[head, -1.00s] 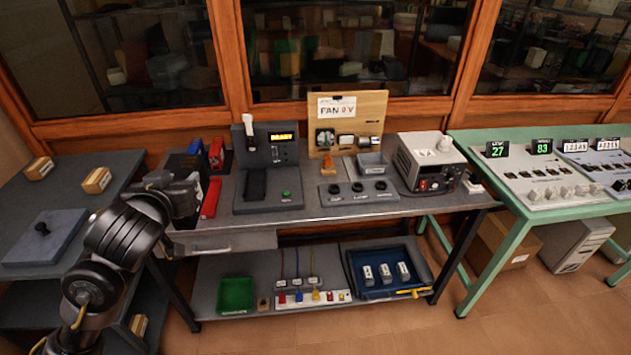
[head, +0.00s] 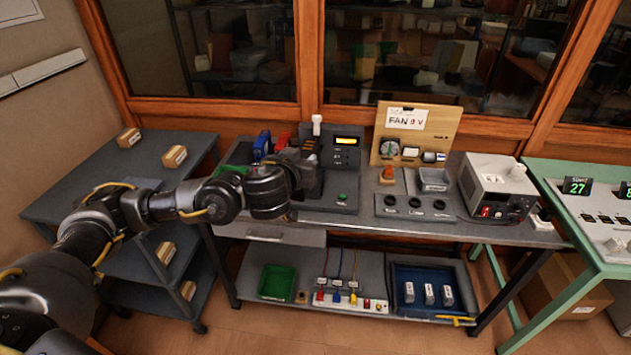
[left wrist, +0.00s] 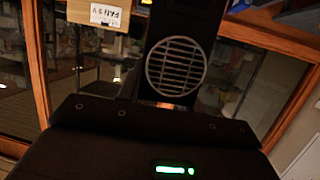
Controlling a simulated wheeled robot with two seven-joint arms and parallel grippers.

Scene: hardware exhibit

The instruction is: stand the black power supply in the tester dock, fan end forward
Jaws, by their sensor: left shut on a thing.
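The black power supply (left wrist: 200,22) fills the upper middle of the left wrist view, its round fan grille facing that camera. My left gripper (head: 303,170) is shut on it; the fingers are hard to make out. In the head view the gripper is at the left side of the grey tester dock (head: 346,200), and arm and gripper hide much of the held supply. I cannot tell whether the supply touches the dock. My right gripper is out of view.
Blue (head: 262,145) and red (head: 283,139) units stand left of the dock. A wooden FAN panel (head: 424,128), a row of black knobs (head: 416,207) and a grey bench instrument (head: 497,187) are to its right. A grey cart (head: 90,205) stands at far left.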

